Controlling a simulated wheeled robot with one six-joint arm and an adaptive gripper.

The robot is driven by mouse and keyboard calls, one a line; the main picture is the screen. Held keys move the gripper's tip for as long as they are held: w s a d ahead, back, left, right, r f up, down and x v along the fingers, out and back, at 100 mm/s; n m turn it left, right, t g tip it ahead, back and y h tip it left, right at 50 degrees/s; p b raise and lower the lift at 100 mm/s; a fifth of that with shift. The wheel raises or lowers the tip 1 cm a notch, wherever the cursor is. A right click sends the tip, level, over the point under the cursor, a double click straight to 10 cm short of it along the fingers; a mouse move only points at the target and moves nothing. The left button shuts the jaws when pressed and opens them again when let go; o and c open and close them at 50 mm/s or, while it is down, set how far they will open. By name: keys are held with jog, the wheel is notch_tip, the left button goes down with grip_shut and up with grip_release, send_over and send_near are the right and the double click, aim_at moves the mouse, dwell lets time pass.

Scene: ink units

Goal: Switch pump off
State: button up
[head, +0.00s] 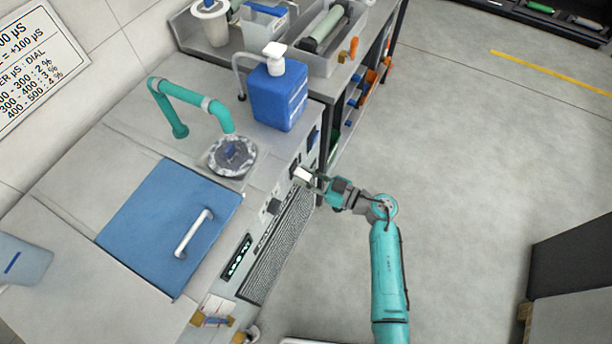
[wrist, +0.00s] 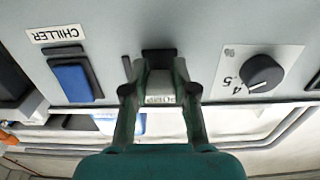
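My gripper (head: 318,181) is at the front panel of the bench unit, below the blue jug, in the head view. In the wrist view its two teal fingers (wrist: 160,78) point at the panel, with a grey piece between their tips. I cannot tell whether the tips touch each other. A dark part of the panel (wrist: 159,55), perhaps a switch, shows just beyond the tips, mostly hidden. Lettering near the fingers is too small and upside down to read, so I cannot identify the pump switch.
A blue rocker switch (wrist: 73,82) labelled CHILLER is left of my fingers in the wrist view. A black dial (wrist: 262,73) is to the right. The blue jug (head: 278,92) and a blue lid (head: 165,225) are on the bench.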

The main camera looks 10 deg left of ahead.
grip_shut()
jog(key=shift+a+f+y, duration=0.1)
jog(key=shift+f+y, duration=0.15)
jog(key=shift+y, duration=0.35)
jog(key=shift+t, duration=0.3)
jog(key=o, duration=0.8)
grip_release()
jog(key=v, duration=1.2)
